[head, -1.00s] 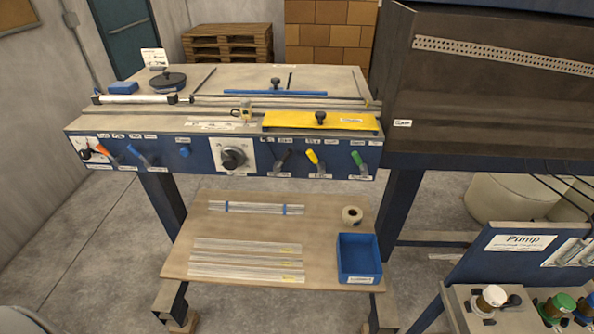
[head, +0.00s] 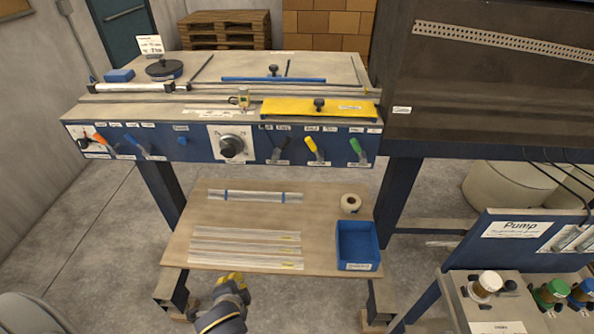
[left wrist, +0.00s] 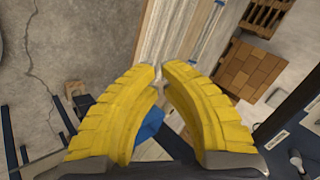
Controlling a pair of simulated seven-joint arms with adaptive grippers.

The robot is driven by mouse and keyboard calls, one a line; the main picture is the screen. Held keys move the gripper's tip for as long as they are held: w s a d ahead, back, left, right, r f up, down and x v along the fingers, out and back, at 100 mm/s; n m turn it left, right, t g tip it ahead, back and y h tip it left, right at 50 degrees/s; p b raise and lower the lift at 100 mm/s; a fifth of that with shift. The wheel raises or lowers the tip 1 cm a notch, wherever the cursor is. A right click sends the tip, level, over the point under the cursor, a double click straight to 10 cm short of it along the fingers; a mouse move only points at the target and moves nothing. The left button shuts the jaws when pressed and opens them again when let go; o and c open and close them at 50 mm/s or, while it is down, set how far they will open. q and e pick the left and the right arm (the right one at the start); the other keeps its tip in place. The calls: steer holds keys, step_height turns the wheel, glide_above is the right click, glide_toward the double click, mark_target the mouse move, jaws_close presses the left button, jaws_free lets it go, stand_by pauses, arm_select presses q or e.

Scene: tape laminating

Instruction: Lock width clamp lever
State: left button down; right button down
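The front panel (head: 190,158) of the laminating bench carries several levers: an orange one (head: 101,139) and a blue one (head: 132,140) at the left, a black one (head: 280,147), a yellow one (head: 312,147) and a green one (head: 356,147) at the right. Their labels are too small to read, so I cannot tell which is the width clamp lever. My left gripper (head: 231,277) is low at the lower shelf's front edge, well below the levers. In the left wrist view its yellow fingers (left wrist: 159,70) come together at the tips, with nothing held. My right gripper is not in view.
The lower shelf (head: 320,225) juts out below the panel, holding clear strips (head: 245,247), a tape roll (head: 351,202) and a blue bin (head: 357,245). A round dial (head: 232,147) sits mid-panel. A pump stand (head: 515,235) is at the right. Air before the panel is clear.

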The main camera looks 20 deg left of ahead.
arm_select(q)
steer(key=w+d+r+m+t, duration=0.35)
steer(key=w+r, duration=0.25)
steer(key=r, duration=0.3)
steer(key=w+d+r+m+t, duration=0.2)
steer(key=w+r+m, duration=0.2)
steer(key=w+r, duration=0.4)
steer(key=m+t+h, duration=0.2)
steer(key=m+t, duration=0.1)
steer(key=m, duration=0.3)
glide_toward(300, 143)
steer(key=s, duration=0.3)
steer(key=shift+s+d+n, duration=0.2)
steer(key=shift+s+n, duration=0.05)
steer(key=shift+s, duration=0.15)
steer(key=shift+w+a+f, duration=0.15)
steer(key=shift+w+a, duration=0.05)
steer(key=shift+w, duration=1.45)
steer(key=shift+w+a+f, duration=0.1)
steer(key=shift+w+a, duration=0.1)
steer(key=shift+w, duration=1.45)
steer(key=shift+w+a+f, duration=0.15)
steer(key=shift+w, duration=1.5)
